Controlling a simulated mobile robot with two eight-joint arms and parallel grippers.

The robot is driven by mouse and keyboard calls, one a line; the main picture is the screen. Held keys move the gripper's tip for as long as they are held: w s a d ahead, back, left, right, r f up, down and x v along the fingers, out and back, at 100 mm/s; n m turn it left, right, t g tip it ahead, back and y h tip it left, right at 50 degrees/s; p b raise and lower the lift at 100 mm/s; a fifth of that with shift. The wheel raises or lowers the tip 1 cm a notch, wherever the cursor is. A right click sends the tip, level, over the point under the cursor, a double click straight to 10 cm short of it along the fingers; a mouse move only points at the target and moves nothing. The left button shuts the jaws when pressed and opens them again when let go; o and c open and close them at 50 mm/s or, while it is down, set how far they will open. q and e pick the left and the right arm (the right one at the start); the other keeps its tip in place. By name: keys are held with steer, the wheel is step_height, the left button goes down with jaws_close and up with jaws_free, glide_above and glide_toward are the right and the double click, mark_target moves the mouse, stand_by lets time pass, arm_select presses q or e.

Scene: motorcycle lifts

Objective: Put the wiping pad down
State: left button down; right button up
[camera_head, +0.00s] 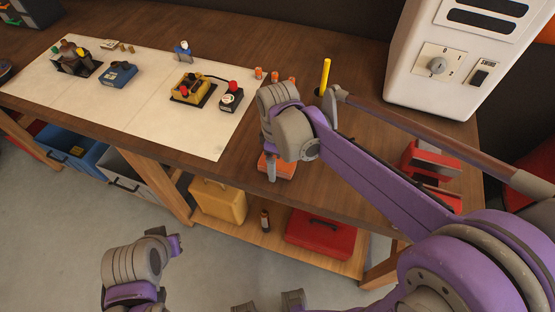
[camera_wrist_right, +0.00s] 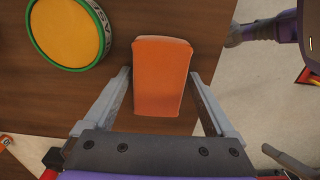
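The orange block-shaped wiping pad (camera_head: 280,166) is at the front edge of the wooden workbench, below my right gripper (camera_head: 271,165). In the right wrist view the pad (camera_wrist_right: 161,78) sits between the two grey fingers of my right gripper (camera_wrist_right: 161,74). The fingertips meet its two sides, and the gripper looks shut on it. The pad is over the bench top; whether its underside touches the wood is hidden. My left gripper (camera_head: 174,241) is at the lower left of the head view, off the bench, and its finger opening is not clear.
The workbench (camera_head: 350,190) carries a white mat (camera_head: 140,110) with several devices. A yellow marker (camera_head: 325,76), a white machine (camera_head: 450,60) and a red vise-like item (camera_head: 425,165) stand to the right. The wrist view shows a green-rimmed yellow disc (camera_wrist_right: 68,30) beside the pad.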

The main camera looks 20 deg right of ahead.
mark_target(278, 161)
steer(key=shift+o, duration=0.2)
steer(key=shift+r, duration=0.3)
step_height(278, 161, up, 12)
steer(key=p, duration=0.1)
steer(key=shift+f, duration=0.2)
stand_by(0.4)
